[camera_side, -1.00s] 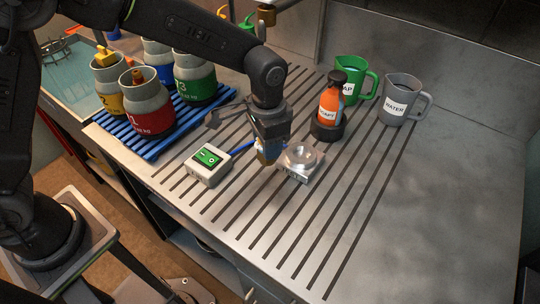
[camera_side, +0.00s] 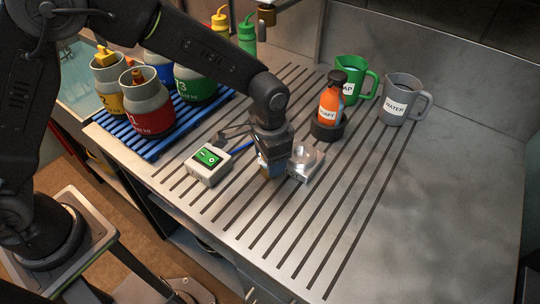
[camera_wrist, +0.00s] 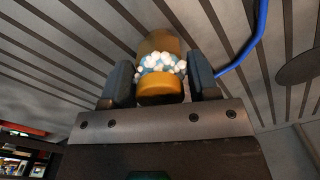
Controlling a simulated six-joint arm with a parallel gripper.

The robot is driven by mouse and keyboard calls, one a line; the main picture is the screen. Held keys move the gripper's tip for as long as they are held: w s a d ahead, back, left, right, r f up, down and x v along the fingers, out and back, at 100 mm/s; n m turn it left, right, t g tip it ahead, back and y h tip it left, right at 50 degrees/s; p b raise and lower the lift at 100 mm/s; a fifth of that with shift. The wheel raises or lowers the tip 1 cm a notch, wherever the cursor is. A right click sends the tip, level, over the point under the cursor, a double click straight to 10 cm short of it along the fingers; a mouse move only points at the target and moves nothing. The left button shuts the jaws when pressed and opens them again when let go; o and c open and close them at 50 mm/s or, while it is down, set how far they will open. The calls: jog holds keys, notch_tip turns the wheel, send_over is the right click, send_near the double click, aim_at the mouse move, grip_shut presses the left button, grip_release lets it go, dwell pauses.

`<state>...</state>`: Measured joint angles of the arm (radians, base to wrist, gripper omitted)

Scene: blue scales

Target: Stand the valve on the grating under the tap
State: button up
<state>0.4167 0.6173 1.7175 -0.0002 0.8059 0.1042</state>
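The brass valve (camera_wrist: 160,88) is between the two fingers of my gripper (camera_wrist: 162,82), which is shut on it; white foam bubbles cling around its middle. In the side view my gripper (camera_side: 270,168) is low over the slotted steel counter, just left of the metal block with a round hollow (camera_side: 306,160). The valve is mostly hidden by the fingers there. I cannot tell whether it touches the counter. The brass tap nozzle (camera_side: 267,14) is at the top of the side view. The slotted grating (camera_side: 300,225) runs across the counter.
A switch box (camera_side: 208,164) with a blue cable stands left of my gripper. An orange bottle (camera_side: 329,106) in a dark holder, a green jug (camera_side: 357,78) and a grey jug (camera_side: 401,98) stand at the right. Several pots sit on a blue rack (camera_side: 150,152). The front right counter is clear.

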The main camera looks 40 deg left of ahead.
jog(key=shift+o, duration=0.8)
